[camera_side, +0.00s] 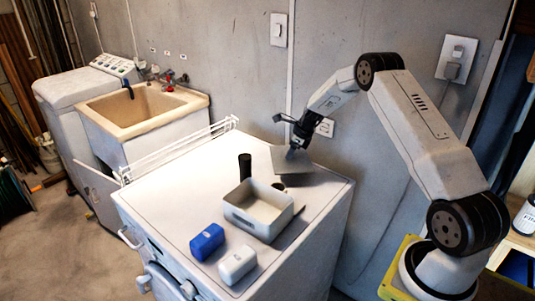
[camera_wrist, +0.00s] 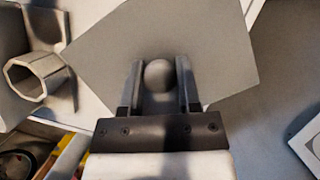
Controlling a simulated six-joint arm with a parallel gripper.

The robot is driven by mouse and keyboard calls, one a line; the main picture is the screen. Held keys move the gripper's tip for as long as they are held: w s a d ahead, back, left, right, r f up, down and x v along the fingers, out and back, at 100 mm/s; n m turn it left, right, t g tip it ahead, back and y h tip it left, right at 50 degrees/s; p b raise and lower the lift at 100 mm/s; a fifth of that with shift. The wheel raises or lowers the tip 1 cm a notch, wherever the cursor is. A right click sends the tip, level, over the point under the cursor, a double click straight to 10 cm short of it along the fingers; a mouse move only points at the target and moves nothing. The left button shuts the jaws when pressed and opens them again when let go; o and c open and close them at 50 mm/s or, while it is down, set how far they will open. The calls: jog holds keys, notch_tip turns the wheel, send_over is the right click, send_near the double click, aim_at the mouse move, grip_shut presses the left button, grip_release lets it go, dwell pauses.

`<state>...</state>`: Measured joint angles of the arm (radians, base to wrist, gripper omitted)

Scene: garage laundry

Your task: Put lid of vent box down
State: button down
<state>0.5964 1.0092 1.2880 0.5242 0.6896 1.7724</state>
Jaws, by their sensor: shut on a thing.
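My gripper (camera_side: 296,146) is shut on the round knob (camera_wrist: 158,75) of the grey flat lid (camera_side: 288,163). In the wrist view the knob sits between the two fingers (camera_wrist: 160,88), and the lid plate (camera_wrist: 215,55) spreads out beyond them. In the side view the lid looks tilted, near the back right of the white worktop. I cannot tell whether its lower edge touches the top. The pale vent box (camera_side: 236,217) stands with its top open, in front and to the left of the lid.
A black cylinder (camera_side: 245,166) stands behind the box. A blue case (camera_side: 207,241) and a white case (camera_side: 237,264) lie in front. A faceted tube (camera_wrist: 38,75) shows at left in the wrist view. The left part of the worktop (camera_side: 180,195) is clear. The wall is close behind.

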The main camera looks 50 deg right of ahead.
aim_at(290, 160)
jog(key=shift+f, duration=0.1)
jog(key=shift+w+d+f, duration=0.1)
jog(key=shift+w+f, duration=0.05)
jog(key=shift+w, duration=0.05)
jog(key=shift+f, duration=1.55)
jog(key=shift+f, duration=0.15)
jog(key=shift+c, duration=1.6)
grip_release()
jog(key=v, duration=1.2)
